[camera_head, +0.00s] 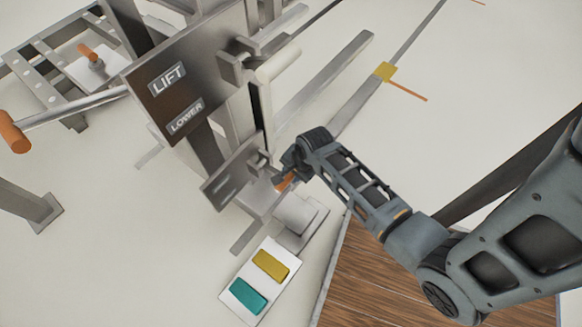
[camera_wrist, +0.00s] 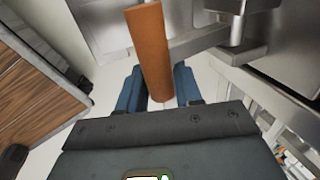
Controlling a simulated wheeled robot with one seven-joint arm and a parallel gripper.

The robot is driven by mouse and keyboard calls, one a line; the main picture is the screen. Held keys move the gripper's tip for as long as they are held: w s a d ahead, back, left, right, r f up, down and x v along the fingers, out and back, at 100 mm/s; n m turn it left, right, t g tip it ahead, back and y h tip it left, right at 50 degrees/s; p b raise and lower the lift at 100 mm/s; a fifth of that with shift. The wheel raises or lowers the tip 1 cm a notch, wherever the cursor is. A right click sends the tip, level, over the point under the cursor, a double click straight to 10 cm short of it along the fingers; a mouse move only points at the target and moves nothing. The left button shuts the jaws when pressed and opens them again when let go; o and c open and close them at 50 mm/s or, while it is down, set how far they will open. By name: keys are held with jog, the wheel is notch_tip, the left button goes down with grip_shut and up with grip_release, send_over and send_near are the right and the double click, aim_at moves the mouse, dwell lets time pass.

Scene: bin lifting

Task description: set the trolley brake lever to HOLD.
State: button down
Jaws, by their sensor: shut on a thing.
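My gripper (camera_head: 289,176) is at the end of my arm, beside a small dark label plate (camera_head: 228,178) low on the lifting machine. It is shut on an orange handle (camera_wrist: 146,45), which stands between the two blue fingers in the wrist view. A grey metal bar (camera_wrist: 198,42) joins this handle to the machine on the right. In the head view only a little of the orange handle (camera_head: 285,182) shows below the fingers. The plate's markings are too small to read, so I cannot tell which setting the lever is at.
A larger plate marked LIFT and LOWER (camera_head: 180,90) stands above, with a long orange-ended lever (camera_head: 15,132) to the left. A white pad holds yellow (camera_head: 270,266) and teal (camera_head: 248,296) blocks below.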

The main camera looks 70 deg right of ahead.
notch_tip(320, 180, down, 7)
jog(key=t+h+b, duration=0.1)
jog(key=t+b, duration=0.3)
jog(key=shift+w+t, duration=0.3)
dwell(0.5)
jog(key=c, duration=0.9)
grip_release()
jog(key=shift+d, duration=0.1)
jog(key=p+v, duration=0.3)
jog(key=v, duration=0.4)
jog(key=shift+s+r, duration=0.25)
jog(key=shift+r, duration=0.05)
